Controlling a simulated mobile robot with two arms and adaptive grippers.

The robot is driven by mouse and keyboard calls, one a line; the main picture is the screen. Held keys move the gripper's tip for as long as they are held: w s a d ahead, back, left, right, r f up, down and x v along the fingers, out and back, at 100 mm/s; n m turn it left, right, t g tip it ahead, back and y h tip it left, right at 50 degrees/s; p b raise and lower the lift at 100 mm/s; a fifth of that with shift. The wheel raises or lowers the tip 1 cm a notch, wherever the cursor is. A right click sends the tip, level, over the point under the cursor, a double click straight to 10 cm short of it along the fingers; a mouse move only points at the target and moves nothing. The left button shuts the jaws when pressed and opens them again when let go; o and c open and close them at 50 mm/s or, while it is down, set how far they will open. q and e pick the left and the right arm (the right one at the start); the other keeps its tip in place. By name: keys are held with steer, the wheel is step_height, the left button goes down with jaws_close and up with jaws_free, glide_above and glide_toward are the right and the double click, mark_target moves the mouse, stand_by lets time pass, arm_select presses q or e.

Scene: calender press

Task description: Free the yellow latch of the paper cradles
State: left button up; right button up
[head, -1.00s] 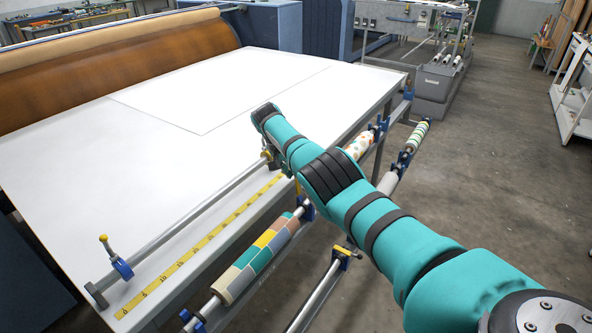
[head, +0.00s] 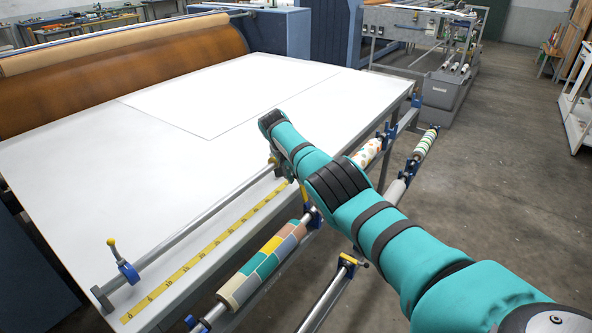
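A yellow latch-like piece (head: 347,260) sits at the end of the lower cradle bar, on a blue bracket with a small dark knob. I cannot tell which is the task's latch. My teal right arm reaches in from the lower right over the table's front edge. Its wrist end is above the rail, and the gripper fingers are not clearly visible, so their opening and any contact are hidden. My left gripper is out of view.
The large white table (head: 60,180) carries a paper sheet (head: 230,95), a yellow ruler strip (head: 205,252) and a metal rail with a blue clamp (head: 128,272). More rolls (head: 425,143) hang along the right edge. The floor (head: 480,190) to the right is clear.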

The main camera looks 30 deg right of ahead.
steer(key=v, duration=1.2)
